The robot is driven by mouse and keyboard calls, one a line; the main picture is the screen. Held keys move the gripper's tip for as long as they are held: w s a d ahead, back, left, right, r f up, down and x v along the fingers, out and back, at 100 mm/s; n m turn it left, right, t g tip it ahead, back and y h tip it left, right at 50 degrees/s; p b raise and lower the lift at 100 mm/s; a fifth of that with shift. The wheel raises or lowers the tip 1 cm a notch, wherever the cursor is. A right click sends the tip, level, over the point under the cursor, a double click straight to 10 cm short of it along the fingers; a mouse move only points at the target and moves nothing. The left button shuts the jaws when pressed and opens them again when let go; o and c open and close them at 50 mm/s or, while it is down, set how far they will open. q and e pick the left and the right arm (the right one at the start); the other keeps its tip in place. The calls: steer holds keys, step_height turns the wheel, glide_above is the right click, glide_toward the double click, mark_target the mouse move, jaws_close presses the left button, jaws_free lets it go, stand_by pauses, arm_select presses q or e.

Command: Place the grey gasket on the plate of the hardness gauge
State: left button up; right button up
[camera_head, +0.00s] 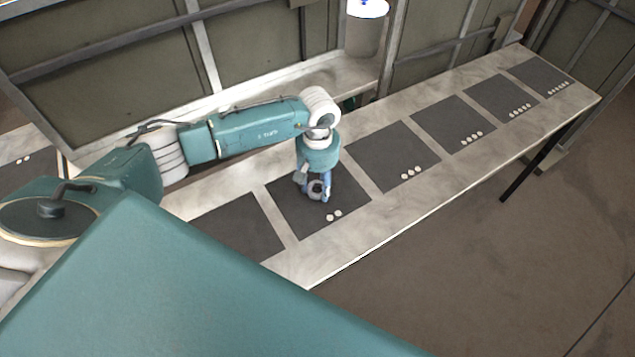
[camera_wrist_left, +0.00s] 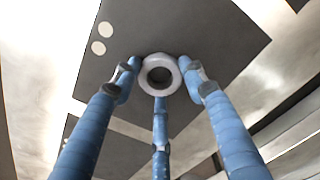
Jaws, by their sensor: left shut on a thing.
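The grey gasket is a light grey ring with a round hole; it shows in the left wrist view (camera_wrist_left: 160,75) between my fingertips. In the head view my left gripper (camera_head: 318,190) points down over the dark mat (camera_head: 285,204) marked with two pale dots, and the gasket (camera_head: 315,188) shows small at the fingertips. The blue fingers in the left wrist view (camera_wrist_left: 160,82) are shut on the ring. I cannot tell whether the ring touches the mat. I cannot make out the hardness gauge or its plate in either view. My right gripper is in neither view.
The long pale table (camera_head: 300,262) carries a row of dark mats, among them one with three dots (camera_head: 385,152) and one farther right (camera_head: 455,125). These mats look empty. A white rounded thing (camera_head: 367,9) is cut off at the top. Open floor (camera_head: 480,270) lies in front.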

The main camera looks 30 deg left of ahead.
arm_select(q)
steer(key=shift+f+b, duration=0.2)
steer(key=shift+b, duration=0.1)
steer(key=o, duration=1)
steer(key=shift+r, duration=0.1)
steer(key=shift+o, duration=1.1)
